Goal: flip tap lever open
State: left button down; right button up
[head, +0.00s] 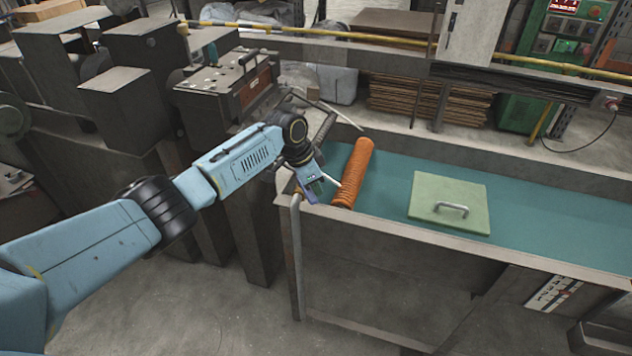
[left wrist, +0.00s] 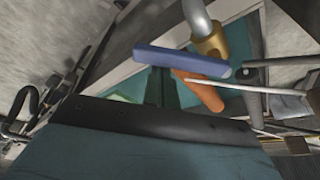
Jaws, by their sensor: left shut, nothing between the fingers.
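The tap has a blue-purple lever (head: 308,188) at the left end of the teal bench, with a grey pipe (head: 295,235) running down below it. In the left wrist view the lever (left wrist: 180,60) lies crosswise beside a brass tap body (left wrist: 212,45). My left gripper (head: 311,174) is at the lever, shut and empty. In the left wrist view its dark closed fingers (left wrist: 160,88) reach up to the lever, which covers their tips. I cannot tell whether they touch. My right gripper is in neither view.
An orange ribbed mesh tube (head: 353,172) lies close to the right of the tap. A green lid with a metal handle (head: 449,202) rests further right on the teal bench top (head: 545,225). Dark machinery (head: 225,90) stands behind and left of my left arm.

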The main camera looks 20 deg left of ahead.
pick_arm(q)
jog(key=m, duration=0.1)
jog(key=s+a+m, duration=0.1)
jog(key=m, duration=0.1)
jog(key=s+a+m+g, duration=0.1)
jog(key=shift+m+h, duration=0.3)
jog(key=shift+m, duration=0.1)
jog(key=shift+s+a, duration=0.1)
jog(key=shift+a, duration=0.25)
jog(key=shift+d, duration=0.45)
notch_tip(320, 180, up, 8)
send_over(306, 195)
jog(key=shift+v, duration=0.75)
jog(key=shift+d, duration=0.1)
